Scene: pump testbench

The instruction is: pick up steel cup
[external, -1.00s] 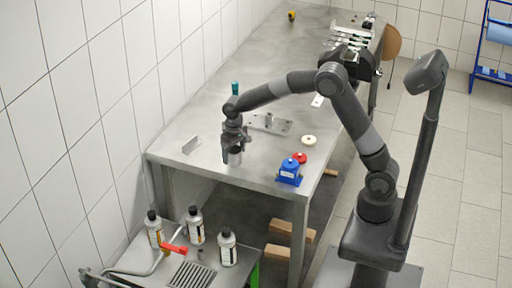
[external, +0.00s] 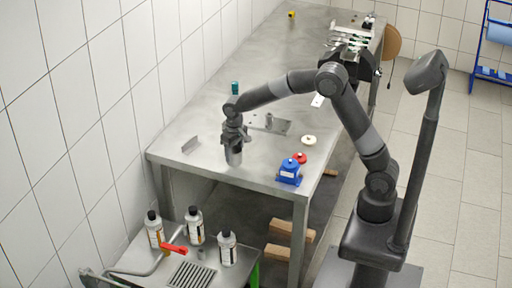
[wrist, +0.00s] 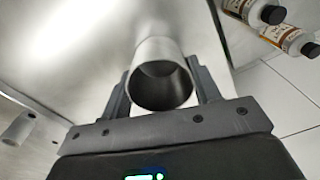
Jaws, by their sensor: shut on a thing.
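The steel cup (wrist: 160,52) is a plain grey metal cylinder with a round open mouth facing the wrist camera. It sits between the two fingers of my gripper (wrist: 162,92), which press on its sides. In the external view the cup (external: 234,157) shows just below my gripper (external: 234,142), upright, near the front end of the steel table. Whether its bottom touches the table or is slightly above it I cannot tell.
Several bottles (external: 195,225) stand on the lower bench in front. A tiled wall is at left.

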